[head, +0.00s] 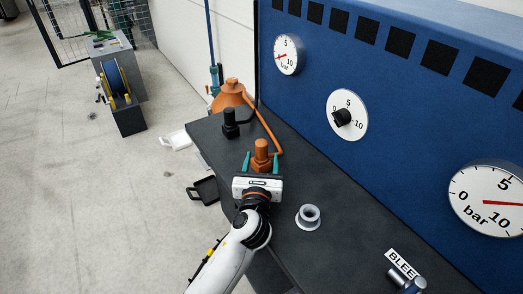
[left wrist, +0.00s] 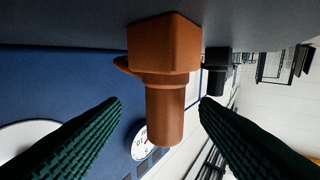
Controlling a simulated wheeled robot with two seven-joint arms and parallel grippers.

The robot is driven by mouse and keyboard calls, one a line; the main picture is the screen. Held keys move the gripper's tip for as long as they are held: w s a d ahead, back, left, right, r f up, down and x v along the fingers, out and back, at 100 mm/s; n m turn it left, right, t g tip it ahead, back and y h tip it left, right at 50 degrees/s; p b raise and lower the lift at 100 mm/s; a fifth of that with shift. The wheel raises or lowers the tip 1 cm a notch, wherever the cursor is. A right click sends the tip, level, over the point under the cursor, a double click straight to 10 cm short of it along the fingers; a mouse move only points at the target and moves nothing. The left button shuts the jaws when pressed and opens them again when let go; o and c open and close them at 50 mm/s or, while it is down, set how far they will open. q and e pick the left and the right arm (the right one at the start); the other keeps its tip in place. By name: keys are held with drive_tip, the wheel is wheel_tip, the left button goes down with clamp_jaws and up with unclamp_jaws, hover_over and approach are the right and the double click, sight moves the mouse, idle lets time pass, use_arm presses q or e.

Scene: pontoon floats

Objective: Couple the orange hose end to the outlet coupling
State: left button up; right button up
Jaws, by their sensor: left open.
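The orange hose end (head: 262,153) stands upright on the dark bench, with a hexagonal part and a narrower round part. It also shows large in the left wrist view (left wrist: 166,95), inverted there. My left gripper (head: 261,162) is open, one green finger on each side of the hose end. In the left wrist view the fingers (left wrist: 160,108) show clear gaps to it on both sides. A grey flanged ring (head: 309,215), perhaps the outlet coupling, sits on the bench to the right of the gripper. My right gripper is not in view.
A similar black fitting (head: 231,122) stands behind the hose end. An orange hose (head: 265,124) runs along the bench's back from an orange cone (head: 230,94). A blue panel (head: 400,85) with dials rises behind. A metal fitting (head: 405,280) sits by the "BLEE…" label.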

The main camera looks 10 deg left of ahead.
sight(261, 156)
use_arm(q)
drive_tip(key=shift+w+a, duration=0.15)
drive_tip(key=shift+w, duration=0.6)
drive_tip(key=w, duration=0.3)
drive_tip(key=shift+w+a+r+p, duration=0.1)
drive_tip(key=shift+w+a+p, duration=0.15)
drive_tip(key=shift+a+p, duration=0.1)
drive_tip(key=shift+w, duration=0.45)
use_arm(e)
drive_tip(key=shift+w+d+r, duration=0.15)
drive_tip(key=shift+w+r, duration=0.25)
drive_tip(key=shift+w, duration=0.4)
use_arm(q)
drive_tip(key=shift+s, duration=0.1)
drive_tip(key=shift+c, duration=0.3)
